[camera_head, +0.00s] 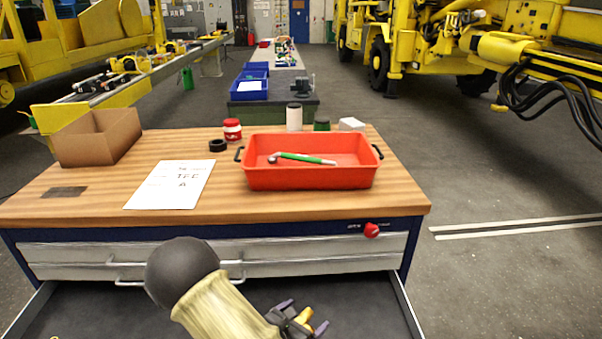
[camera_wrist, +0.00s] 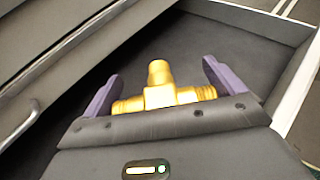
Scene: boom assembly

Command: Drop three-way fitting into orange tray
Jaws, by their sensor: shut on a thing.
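The three-way fitting (camera_wrist: 160,92) is a brass-gold T-shaped piece. In the wrist view it sits between the purple fingers of my gripper (camera_wrist: 165,88), with one stub pointing away from the palm. In the head view my gripper (camera_head: 303,321) is low at the bottom, over the open drawer, with a bit of the gold fitting (camera_head: 303,315) showing between the fingers. The orange tray (camera_head: 310,178) stands on the wooden worktop, behind and above the gripper. A green-handled tool (camera_head: 305,158) lies in the tray.
The open dark drawer (camera_head: 120,315) lies under my arm, below the closed drawer fronts. On the worktop (camera_head: 225,205) are a paper sheet (camera_head: 172,185), a cardboard box (camera_head: 97,137), black tape (camera_head: 218,145), a red-labelled jar (camera_head: 232,130) and a white cylinder (camera_head: 294,117) behind the tray.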

